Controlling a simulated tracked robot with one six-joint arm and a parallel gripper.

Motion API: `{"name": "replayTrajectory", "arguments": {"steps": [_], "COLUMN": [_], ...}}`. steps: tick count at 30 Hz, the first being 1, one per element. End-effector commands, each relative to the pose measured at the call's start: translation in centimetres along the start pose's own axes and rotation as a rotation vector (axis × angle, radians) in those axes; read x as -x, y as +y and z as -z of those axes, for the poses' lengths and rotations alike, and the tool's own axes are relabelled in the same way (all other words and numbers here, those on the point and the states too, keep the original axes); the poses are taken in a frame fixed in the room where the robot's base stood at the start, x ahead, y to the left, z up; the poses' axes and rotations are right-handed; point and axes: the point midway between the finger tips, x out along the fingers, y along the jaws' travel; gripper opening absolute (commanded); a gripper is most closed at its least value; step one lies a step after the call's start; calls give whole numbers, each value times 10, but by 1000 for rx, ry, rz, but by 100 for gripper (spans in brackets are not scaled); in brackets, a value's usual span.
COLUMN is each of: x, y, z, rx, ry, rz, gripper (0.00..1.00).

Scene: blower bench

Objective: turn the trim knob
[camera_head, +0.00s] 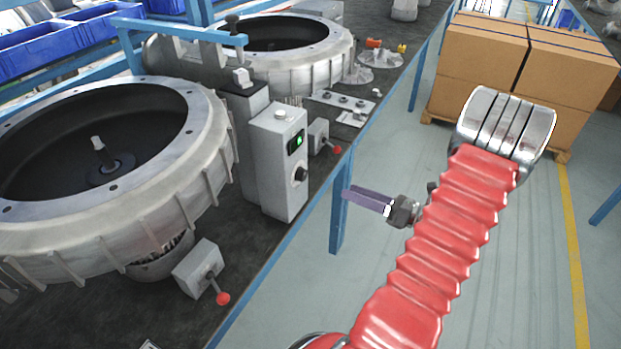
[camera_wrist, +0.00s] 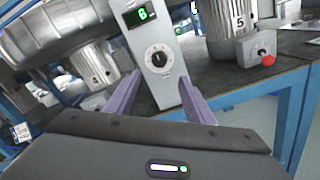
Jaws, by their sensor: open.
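The trim knob (camera_head: 301,174) is a small dark knob on the front of a grey control box (camera_head: 273,165), below a green-lit display. In the wrist view the knob (camera_wrist: 159,59) shows face-on with a ring of marks around it, on the box's front panel (camera_wrist: 165,88). My gripper (camera_wrist: 158,82) has two purple fingers, spread apart and empty. In the wrist view they flank the lower part of the box, with the knob above and between them. In the head view my gripper (camera_head: 345,192) is in front of the bench edge, right of the box and apart from it.
Large metal blower housings (camera_head: 190,150) stand left of and behind the box. A lever with a red ball (camera_head: 222,297) is at the near bench edge; another red-tipped lever (camera_head: 335,149) is right of the box. Cartons (camera_head: 480,60) stand at the back right. The aisle floor is clear.

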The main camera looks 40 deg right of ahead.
Motion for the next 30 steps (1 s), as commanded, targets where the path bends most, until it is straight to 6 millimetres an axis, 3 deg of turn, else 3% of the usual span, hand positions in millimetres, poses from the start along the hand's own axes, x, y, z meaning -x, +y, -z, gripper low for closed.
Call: {"name": "replayTrajectory", "arguments": {"steps": [14,30], "x": [-10,-79], "y": [1,2], "z": [0,0], "rx": [3,4], "ry": [3,4], "rz": [-3,-5], "gripper": [49,49]}}
